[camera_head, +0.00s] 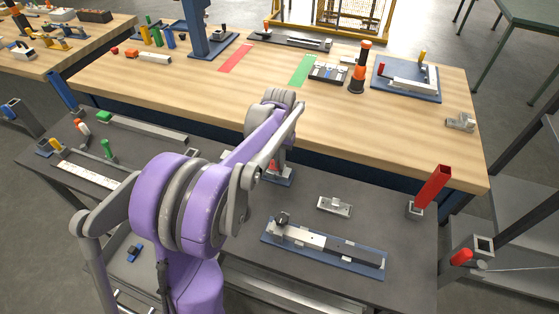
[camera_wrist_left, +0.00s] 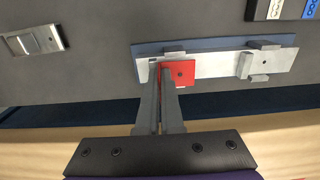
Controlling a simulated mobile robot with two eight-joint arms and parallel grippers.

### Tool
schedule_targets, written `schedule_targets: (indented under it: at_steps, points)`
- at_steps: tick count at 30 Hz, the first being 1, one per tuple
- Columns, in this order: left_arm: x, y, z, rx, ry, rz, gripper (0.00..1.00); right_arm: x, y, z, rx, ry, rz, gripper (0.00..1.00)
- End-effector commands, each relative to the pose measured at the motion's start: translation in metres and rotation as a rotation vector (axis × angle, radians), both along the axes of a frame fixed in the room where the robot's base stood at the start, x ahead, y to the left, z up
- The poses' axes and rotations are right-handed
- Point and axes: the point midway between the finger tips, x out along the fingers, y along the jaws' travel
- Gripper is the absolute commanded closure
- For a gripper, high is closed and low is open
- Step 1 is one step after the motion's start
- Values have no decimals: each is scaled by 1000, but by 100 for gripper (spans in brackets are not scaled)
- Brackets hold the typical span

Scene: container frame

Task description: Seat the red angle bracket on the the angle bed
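The red angle bracket (camera_wrist_left: 180,73) shows in the wrist view as a flat red leg with a small hole, lying over the pale metal angle bed (camera_wrist_left: 218,65) on its blue plate. My left gripper (camera_wrist_left: 160,82) has its two fingers close together at the bracket's left edge, pinching what seems to be its upright leg. Whether the bracket lies flush on the bed I cannot tell. In the head view, a bit of the red bracket (camera_head: 273,166) shows above the blue plate (camera_head: 282,181). My arm hides most of the bed and the left fingers there. My right gripper is not in view.
A metal block (camera_head: 335,206) and a long blue-based fixture (camera_head: 362,261) stand to the right on the grey bench. A red post (camera_head: 432,188) leans up from a grey socket. The wooden table (camera_head: 380,145) edge lies just beyond. Bare bench lies around the block.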

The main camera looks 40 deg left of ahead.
Motion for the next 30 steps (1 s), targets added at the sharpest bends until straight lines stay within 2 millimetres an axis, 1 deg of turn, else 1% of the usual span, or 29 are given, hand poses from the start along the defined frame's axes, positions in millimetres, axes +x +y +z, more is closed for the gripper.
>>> schedule_targets:
  at_steps: [14,17,18,20,21,26,27,29,30]
  points:
    - [0,0,-8,0,0,0,100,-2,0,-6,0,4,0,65]
    - [0,0,-8,0,0,0,83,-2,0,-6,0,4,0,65]
    - [0,0,-8,0,0,0,75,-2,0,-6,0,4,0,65]
    - [0,0,-8,0,0,0,65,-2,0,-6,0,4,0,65]
    - [0,0,-8,0,0,0,62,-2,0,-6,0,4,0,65]
    - [0,0,-8,0,0,0,62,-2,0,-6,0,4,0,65]
    - [0,0,-8,0,0,0,60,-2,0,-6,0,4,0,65]
    - [0,0,-8,0,0,0,49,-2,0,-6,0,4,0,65]
    - [0,0,-8,0,0,0,42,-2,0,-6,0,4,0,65]
